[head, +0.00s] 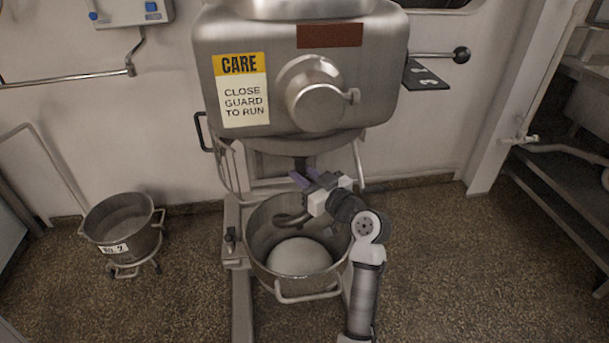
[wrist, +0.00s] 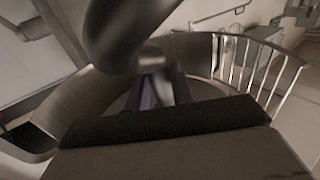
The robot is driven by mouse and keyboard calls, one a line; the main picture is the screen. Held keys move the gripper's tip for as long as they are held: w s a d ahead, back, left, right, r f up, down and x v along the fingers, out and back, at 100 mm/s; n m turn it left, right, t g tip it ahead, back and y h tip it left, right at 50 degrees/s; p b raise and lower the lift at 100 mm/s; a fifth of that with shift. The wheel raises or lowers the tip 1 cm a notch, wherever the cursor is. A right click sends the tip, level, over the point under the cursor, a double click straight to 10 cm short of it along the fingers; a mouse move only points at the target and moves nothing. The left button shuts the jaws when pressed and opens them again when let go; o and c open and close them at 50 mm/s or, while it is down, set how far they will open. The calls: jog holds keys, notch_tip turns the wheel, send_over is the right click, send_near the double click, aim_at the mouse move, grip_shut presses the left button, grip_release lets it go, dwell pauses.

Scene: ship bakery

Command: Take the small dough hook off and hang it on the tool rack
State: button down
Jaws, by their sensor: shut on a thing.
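The dough hook (head: 291,219) is a curved grey metal piece under the mixer head (head: 300,75), its lower bend inside the bowl. In the wrist view the hook (wrist: 125,30) looms large and dark. My gripper (head: 303,179), with purple fingers, is shut on the hook's upper part just below the mixer head; the fingers also show in the wrist view (wrist: 158,92). Whether the hook is still seated on the mixer's shaft cannot be told.
The mixer bowl (head: 262,268) holds a pale ball of dough (head: 299,257). The barred guard (wrist: 290,78) curves around the work space. A metal rail (head: 65,80) is on the left wall. A ball-ended lever (head: 461,54) sticks out right.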

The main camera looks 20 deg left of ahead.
jog(key=shift+r, duration=0.4)
dwell(0.6)
jog(key=shift+f, duration=0.1)
jog(key=shift+f+b, duration=2.9)
jog(key=shift+d, duration=0.15)
jog(key=shift+b+v, duration=0.75)
jog(key=shift+v, duration=1.75)
jog(key=shift+s+d+f, duration=0.1)
jog(key=shift+d, duration=0.05)
